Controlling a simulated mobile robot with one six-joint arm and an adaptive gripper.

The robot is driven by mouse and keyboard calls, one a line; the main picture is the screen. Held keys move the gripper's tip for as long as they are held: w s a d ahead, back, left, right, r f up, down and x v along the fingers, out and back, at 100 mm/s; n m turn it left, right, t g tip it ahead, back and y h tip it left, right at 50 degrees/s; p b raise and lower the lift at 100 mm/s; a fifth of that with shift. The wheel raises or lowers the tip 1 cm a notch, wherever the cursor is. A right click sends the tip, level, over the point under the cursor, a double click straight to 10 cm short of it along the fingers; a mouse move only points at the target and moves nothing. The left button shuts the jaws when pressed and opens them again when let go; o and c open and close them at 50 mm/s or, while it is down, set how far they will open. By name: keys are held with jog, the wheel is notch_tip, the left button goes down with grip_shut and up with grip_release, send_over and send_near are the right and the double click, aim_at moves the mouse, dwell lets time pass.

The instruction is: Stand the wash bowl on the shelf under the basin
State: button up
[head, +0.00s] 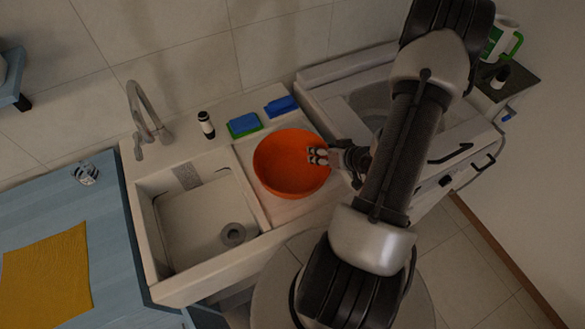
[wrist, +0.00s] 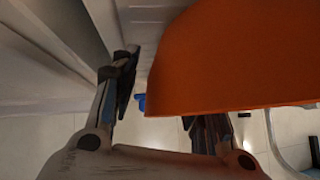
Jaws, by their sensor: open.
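The wash bowl (head: 284,160) is a round orange bowl standing upright, hollow side up, on the pale drainer right of the basin (head: 205,222). My gripper (head: 318,156) is at the bowl's right rim in the head view, its fingertips showing against the bowl's inner wall. In the wrist view the bowl (wrist: 235,60) fills the upper right and hides part of the right finger. The left finger stands clear of it, with a gap between the fingers. My gripper is open; contact with the rim cannot be told. The shelf under the basin is not clearly visible.
A tap (head: 143,110) and a dark-topped bottle (head: 206,124) stand behind the basin. Green-blue (head: 244,125) and blue (head: 281,106) sponges lie behind the bowl. A blue counter with a yellow cloth (head: 47,279) is left. A white machine (head: 345,85) stands right, close to my arm.

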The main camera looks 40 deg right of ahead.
jog(key=shift+c, duration=0.4)
grip_shut()
